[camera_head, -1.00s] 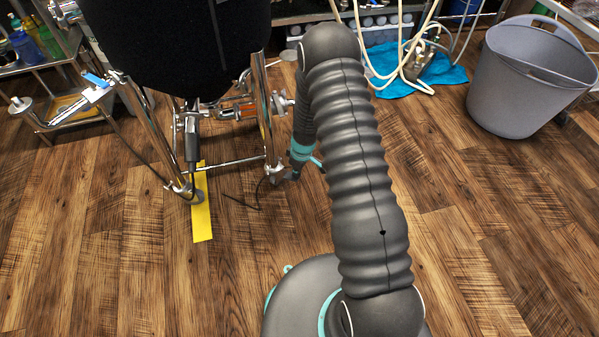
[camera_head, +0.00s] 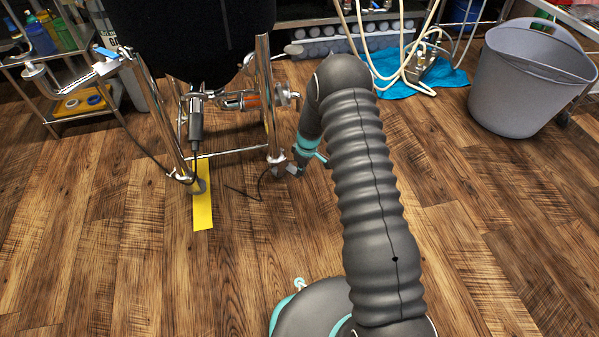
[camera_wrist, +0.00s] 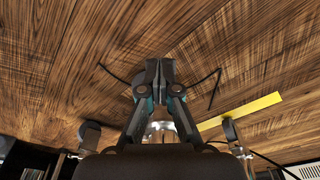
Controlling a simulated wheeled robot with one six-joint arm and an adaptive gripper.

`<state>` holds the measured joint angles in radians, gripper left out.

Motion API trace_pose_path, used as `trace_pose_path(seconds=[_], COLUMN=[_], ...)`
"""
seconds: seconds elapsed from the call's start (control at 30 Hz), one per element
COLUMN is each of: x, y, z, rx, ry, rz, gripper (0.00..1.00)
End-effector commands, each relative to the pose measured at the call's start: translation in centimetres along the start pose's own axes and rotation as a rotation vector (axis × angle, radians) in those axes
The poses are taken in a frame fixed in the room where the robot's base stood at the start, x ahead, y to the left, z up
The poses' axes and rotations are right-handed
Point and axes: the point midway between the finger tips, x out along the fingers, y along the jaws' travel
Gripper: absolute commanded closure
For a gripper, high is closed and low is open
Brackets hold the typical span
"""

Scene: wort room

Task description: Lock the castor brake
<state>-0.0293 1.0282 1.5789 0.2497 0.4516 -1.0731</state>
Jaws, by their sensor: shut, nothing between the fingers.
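A black vessel (camera_head: 190,40) stands on a chrome frame (camera_head: 268,105) at the upper left of the head view. The feet of two near legs show: the right foot (camera_head: 277,160) and the left foot (camera_head: 198,186), by a yellow strip. My gripper (camera_head: 286,170) is low beside the right foot; its tips are too small there to tell contact. In the wrist view my gripper (camera_wrist: 153,75) is shut and empty above the floor. Dark wheel-like castors (camera_wrist: 90,133) (camera_wrist: 231,129) show on either side of it. A brake lever cannot be made out clearly.
A yellow floor strip (camera_head: 203,212) lies below the left foot. A thin dark cable (camera_head: 245,194) lies near my gripper. A grey tub (camera_head: 520,85) and blue cloth (camera_head: 440,78) are at right and back. The wooden floor in front is clear.

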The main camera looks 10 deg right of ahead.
Motion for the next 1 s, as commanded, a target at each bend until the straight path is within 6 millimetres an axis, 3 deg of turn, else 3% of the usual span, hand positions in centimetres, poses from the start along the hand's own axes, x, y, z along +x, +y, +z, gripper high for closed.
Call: trace_pose_path(seconds=[0.87,1.0], x=[-1.7,-2.9], y=[-0.2,-0.1], z=[-0.4,-0.3], rx=[-0.003,-0.003], ry=[0.000,0.001], rz=[-0.001,0.001], gripper=[1.00,1.00])
